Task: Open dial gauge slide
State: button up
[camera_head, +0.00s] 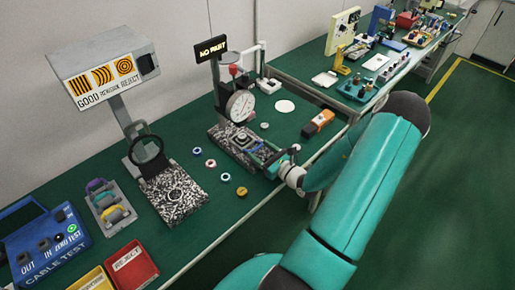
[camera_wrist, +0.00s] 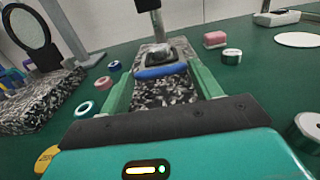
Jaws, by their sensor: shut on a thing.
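The dial gauge (camera_head: 240,106) stands upright on a speckled granite base (camera_head: 228,145) in the head view. A slide with a small dark square seat (camera_head: 242,140) lies low below the dial; the seat also shows in the wrist view (camera_wrist: 161,56). A blue bar (camera_wrist: 160,72) is at the near end of the slide. My gripper (camera_wrist: 163,76) has its two green fingers on either side of the blue bar and is shut on it. In the head view my gripper (camera_head: 268,156) is at the front right of the base. The dial face is out of the wrist view.
Several coloured rings (camera_head: 210,163) lie left of the base. An orange block (camera_head: 318,122) and a white disc (camera_head: 285,106) lie to the right. A lens stand (camera_head: 148,150) is at the left. The bench's front edge runs under my arm.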

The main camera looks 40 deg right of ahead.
jog(key=s, duration=0.9)
jog(key=shift+d, duration=0.3)
jog(key=shift+s, duration=0.15)
grip_shut()
grip_release()
jog(key=o, duration=1.1)
jog(key=shift+a, duration=0.1)
jog(key=shift+w, duration=0.2)
jog(key=shift+s, duration=0.1)
jog(key=s, duration=1.3)
jog(key=shift+s+d, duration=0.2)
jog(key=shift+s, duration=0.15)
jog(key=shift+w, duration=0.1)
